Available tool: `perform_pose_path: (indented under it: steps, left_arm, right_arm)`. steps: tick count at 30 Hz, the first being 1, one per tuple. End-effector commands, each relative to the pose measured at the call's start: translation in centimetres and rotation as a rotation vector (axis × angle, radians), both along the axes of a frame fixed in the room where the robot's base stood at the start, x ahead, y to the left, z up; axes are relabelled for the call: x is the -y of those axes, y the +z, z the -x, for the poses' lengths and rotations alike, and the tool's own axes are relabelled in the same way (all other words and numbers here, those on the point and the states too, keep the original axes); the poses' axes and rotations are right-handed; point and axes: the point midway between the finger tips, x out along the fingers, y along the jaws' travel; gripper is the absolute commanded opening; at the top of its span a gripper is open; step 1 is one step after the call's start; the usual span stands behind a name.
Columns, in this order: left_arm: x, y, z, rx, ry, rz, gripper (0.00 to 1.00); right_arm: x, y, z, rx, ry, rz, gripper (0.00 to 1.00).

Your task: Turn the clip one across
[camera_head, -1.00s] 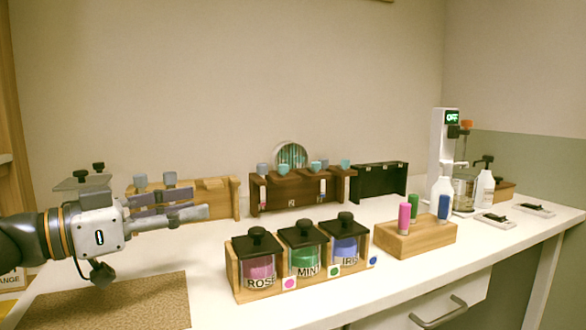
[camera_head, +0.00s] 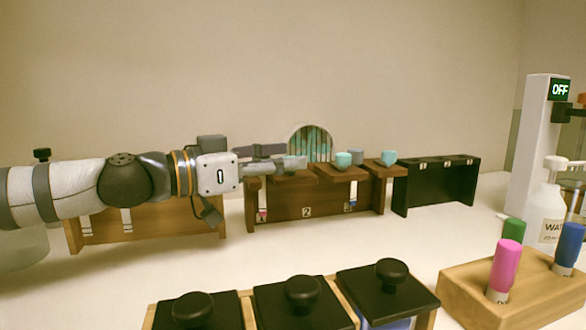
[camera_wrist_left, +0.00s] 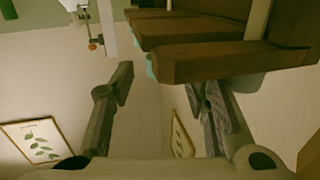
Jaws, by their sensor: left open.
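The dark brown rack (camera_head: 310,203) stands at the back middle, with number labels on its front. Wooden pieces stick out along its top, and teal and grey knobs, such as a teal knob (camera_head: 343,160), sit on them. I cannot tell which piece is the clip. My left gripper (camera_head: 296,160) is open at the rack's left end, level with the top pieces and partly covering them. In the left wrist view, its fingers (camera_wrist_left: 163,88) are spread apart. Brown wooden pieces (camera_wrist_left: 205,62) with teal ends lie just beyond and beside the right finger; contact is unclear. My right gripper is not in view.
A light wood rack (camera_head: 150,222) stands left, below my arm, and a black rack (camera_head: 436,185) right. Black-lidded jars (camera_head: 302,295) stand in front. A wood block (camera_head: 470,280) holds colored bottles. White counter (camera_head: 330,250) is clear between.

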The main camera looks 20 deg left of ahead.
Motion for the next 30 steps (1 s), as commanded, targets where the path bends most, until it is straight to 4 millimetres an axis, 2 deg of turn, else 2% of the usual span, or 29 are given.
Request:
perform_pose_path:
  steps: [4, 12, 13, 18, 30]
  left_arm:
    - [1.09, 0.04, -1.27, 0.001, 0.0, -0.001, 0.42]
    - [1.27, 0.22, -1.52, 0.003, 0.001, 0.0, 0.42]
    - [1.26, 0.21, -1.51, 0.003, 0.001, 0.0, 0.4]
    - [1.26, 0.19, -1.5, 0.003, 0.001, 0.0, 0.02]
    - [1.31, 0.46, -1.38, 0.004, 0.042, -0.002, 0.0]
  right_arm:
    - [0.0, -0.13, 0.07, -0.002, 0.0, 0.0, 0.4]
    - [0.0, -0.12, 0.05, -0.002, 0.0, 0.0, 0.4]
    - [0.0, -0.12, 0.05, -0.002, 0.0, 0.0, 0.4]
    - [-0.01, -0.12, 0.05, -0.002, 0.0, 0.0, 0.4]
    - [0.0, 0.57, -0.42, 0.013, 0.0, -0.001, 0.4]
